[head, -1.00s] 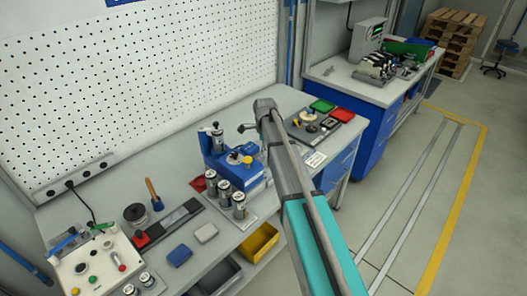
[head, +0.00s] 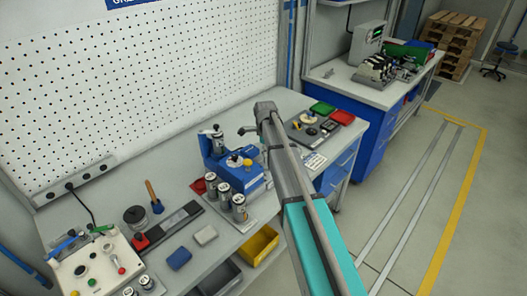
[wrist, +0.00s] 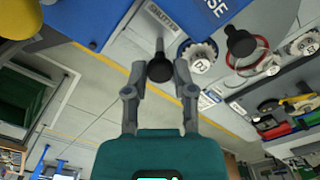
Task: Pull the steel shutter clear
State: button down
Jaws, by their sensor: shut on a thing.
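In the wrist view, my gripper (wrist: 160,72) has its two fingers closed around a round black knob (wrist: 159,67) on a short dark stem. A small label reading SHUTTER (wrist: 160,17) sits by the far end of the stem, beside the blue housing (wrist: 205,12) with white lettering. I cannot clearly make out the shutter plate itself. In the head view, the blue fixture (head: 240,178) stands on the bench just left of my forearm. My fingertips and the held knob are not clear there.
A second black knob (wrist: 240,42) and a white-faced round part (wrist: 200,60) are close to my gripper's right. On the bench (head: 180,165), several metal cylinders (head: 223,192) stand before the fixture.

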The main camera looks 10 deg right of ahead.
jog(key=s+d, duration=0.2)
jog(key=s, duration=0.1)
jog(key=s+d, duration=0.1)
jog(key=shift+s, duration=0.3)
jog(key=shift+c, duration=2.2)
grip_release()
jog(key=shift+w+r, duration=0.1)
jog(key=shift+r, duration=0.05)
